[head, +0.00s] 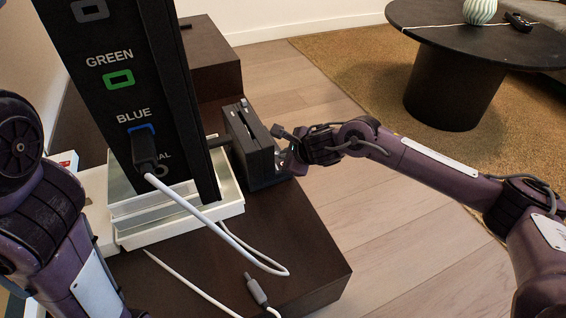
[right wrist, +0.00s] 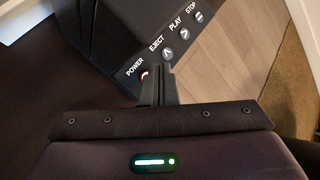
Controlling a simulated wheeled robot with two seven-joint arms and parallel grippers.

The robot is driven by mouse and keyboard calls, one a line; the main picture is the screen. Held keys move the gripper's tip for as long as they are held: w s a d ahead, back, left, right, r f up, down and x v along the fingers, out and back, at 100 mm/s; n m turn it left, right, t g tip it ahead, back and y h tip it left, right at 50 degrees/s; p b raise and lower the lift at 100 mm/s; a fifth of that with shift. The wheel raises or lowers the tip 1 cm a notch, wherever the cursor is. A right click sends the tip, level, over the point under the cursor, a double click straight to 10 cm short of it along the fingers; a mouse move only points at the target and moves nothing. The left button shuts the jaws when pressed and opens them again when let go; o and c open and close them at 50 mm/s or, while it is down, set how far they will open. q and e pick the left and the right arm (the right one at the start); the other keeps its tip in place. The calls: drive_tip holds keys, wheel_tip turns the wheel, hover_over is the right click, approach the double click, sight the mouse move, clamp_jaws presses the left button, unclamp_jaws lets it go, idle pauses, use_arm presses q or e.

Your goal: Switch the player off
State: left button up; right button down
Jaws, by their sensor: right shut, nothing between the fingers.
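The player, a black box (head: 243,147), stands on the dark brown bench beside a tall black panel. The right wrist view shows the player (right wrist: 118,38) with a row of buttons labelled POWER, EJECT, PLAY and STOP. The POWER button (right wrist: 144,75) has a red mark and is partly hidden by my fingers. My right gripper (head: 284,160) is at the player's right side, shut and empty. In the right wrist view its fingertips (right wrist: 157,68) are right beside the POWER button; I cannot tell whether they touch it. My left arm shows at the left, its gripper out of view.
The tall panel (head: 118,95) carries GREEN and BLUE sockets; a white cable's plug (head: 145,150) is at BLUE. Another cable end (head: 256,290) lies on the bench (head: 320,262). A round dark table (head: 450,90) stands on the rug beyond open floor.

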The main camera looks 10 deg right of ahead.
wheel_tip(320, 180, up, 5)
drive_tip(key=p, duration=0.3)
drive_tip(key=shift+f, duration=0.15)
idle(0.7)
